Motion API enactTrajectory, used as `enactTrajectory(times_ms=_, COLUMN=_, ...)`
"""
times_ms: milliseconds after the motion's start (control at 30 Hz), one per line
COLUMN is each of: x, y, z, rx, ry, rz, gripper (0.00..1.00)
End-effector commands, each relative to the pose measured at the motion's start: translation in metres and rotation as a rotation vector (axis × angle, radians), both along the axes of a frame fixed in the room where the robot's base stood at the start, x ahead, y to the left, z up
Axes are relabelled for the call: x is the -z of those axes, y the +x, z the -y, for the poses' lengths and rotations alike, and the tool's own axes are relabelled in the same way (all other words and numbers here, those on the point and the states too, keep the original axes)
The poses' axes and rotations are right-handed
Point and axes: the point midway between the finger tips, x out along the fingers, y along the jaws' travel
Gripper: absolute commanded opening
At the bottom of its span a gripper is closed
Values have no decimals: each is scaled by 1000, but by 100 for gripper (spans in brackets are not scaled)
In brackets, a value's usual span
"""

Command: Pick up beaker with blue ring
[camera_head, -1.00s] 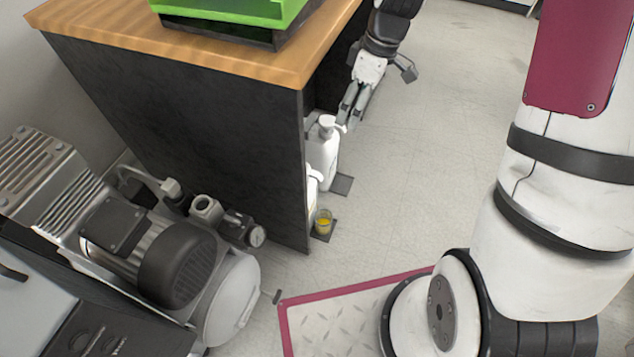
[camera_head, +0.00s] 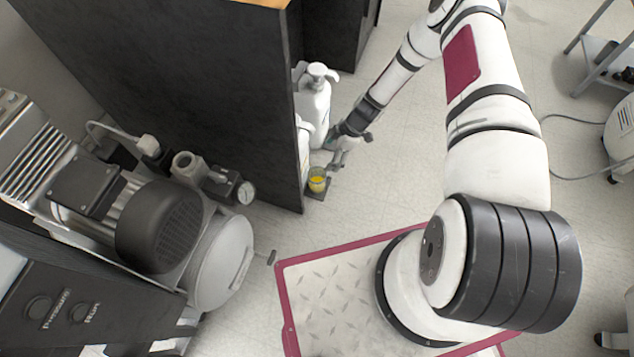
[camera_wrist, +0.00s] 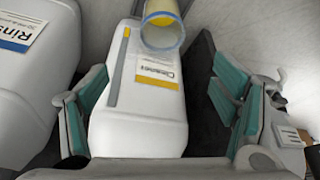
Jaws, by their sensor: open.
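The beaker (camera_head: 317,181) stands on a small dark mat on the floor by the end of the black desk panel. It looks yellow inside. In the wrist view a clear beaker (camera_wrist: 162,28) with a bluish rim and a yellow band shows at the top centre, partly cut off. My gripper (camera_head: 337,156) is low, just right of and behind the beaker. In the wrist view my open gripper (camera_wrist: 160,110) has its teal-padded fingers spread to either side, with nothing held between them. The beaker lies beyond the fingertips in that picture.
A white bottle with a yellow label (camera_wrist: 140,105) shows between the fingers; a blue-labelled white bottle (camera_wrist: 35,85) is at left. A pump bottle (camera_head: 315,105) stands behind the beaker. The desk panel (camera_head: 200,90) and compressor (camera_head: 160,225) are left.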

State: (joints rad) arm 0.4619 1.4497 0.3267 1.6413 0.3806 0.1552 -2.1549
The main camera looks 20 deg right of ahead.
Motion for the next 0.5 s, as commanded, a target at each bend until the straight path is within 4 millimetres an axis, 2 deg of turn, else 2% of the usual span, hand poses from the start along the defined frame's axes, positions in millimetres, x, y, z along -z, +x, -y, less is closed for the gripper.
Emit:
enactTrajectory(times_ms=167, x=21, y=-3, z=-5, rx=-6, ry=1, rz=4, gripper=81)
enactTrajectory(times_ms=500, x=77, y=2, z=-27, rx=-7, ry=0, rz=4, gripper=81)
